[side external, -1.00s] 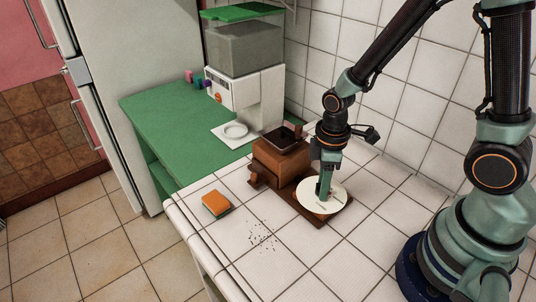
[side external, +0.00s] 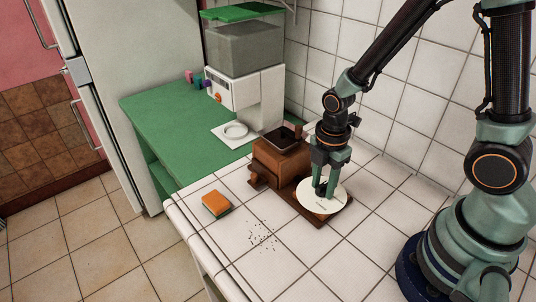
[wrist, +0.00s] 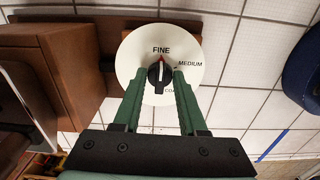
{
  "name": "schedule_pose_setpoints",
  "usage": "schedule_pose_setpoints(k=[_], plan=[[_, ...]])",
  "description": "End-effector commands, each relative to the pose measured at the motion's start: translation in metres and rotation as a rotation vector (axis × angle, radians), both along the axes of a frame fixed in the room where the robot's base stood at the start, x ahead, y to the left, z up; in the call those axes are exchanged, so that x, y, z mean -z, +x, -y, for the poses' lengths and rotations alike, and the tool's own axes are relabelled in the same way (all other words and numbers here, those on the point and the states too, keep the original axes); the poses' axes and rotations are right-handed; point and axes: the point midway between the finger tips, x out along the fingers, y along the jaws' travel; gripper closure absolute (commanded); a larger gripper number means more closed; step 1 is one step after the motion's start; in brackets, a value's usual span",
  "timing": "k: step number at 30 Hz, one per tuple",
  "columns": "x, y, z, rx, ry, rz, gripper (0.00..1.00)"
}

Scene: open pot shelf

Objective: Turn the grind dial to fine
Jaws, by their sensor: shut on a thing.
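The white dial plate (side external: 338,202) lies on a brown base beside the wooden grinder (side external: 270,157). In the wrist view, the dial plate (wrist: 131,52) bears the words FINE at the top, MEDIUM at the right and a partly hidden word at the lower right. The black knob (wrist: 158,84) sits at its middle. Its red pointer is directed up at FINE. My gripper (side external: 323,191) points down over the dial. In the wrist view, my gripper (wrist: 159,73) has a finger on each side of the knob and is shut on it.
An orange and green sponge (side external: 216,203) and scattered dark grounds (side external: 263,238) lie on the white tiled counter (side external: 330,262). A dispenser (side external: 245,90) with a green lid stands on the green counter behind. The tiled wall (side external: 405,120) is close behind my arm.

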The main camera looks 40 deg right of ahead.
Motion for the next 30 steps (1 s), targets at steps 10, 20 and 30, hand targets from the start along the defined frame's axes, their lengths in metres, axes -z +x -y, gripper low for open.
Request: schedule_pose_setpoints(k=[10, 20, 30], plan=[[-0.0003, -0.0002, 0.0001, -0.047, 0.0, -0.001, 1.0], [-0.0001, -0.0002, 0.0001, -0.047, 0.0, -0.001, 0.44], [-0.0002, 0.0, 0.0, -0.045, 0.0, 0.0, 0.29]])
